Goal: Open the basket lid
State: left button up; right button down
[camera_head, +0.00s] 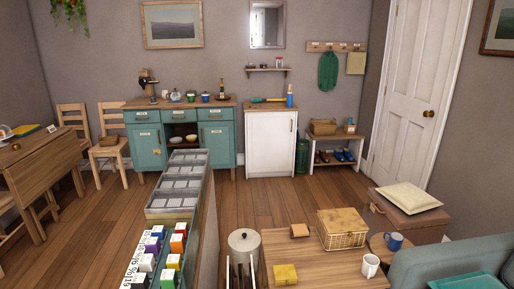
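A wire or wicker basket (345,241) stands on the wooden table at the lower right. Its tan wooden lid (341,219) lies flat on top and looks shut. The inside of the basket is hidden by the lid. Neither of my grippers shows in the head view, so nothing is seen touching the basket or its lid.
The wooden table (318,270) also holds a small brown block (299,230), a yellow box (285,274) and a white mug (370,266). A blue mug (394,241) stands to the basket's right. A long divider with grey trays (174,202) runs along the left.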

aim_at(339, 221)
jog(key=z, duration=1.2)
jog(key=i+l+z, duration=0.35)
jog(key=i+l, duration=0.15)
jog(key=i, duration=0.35)
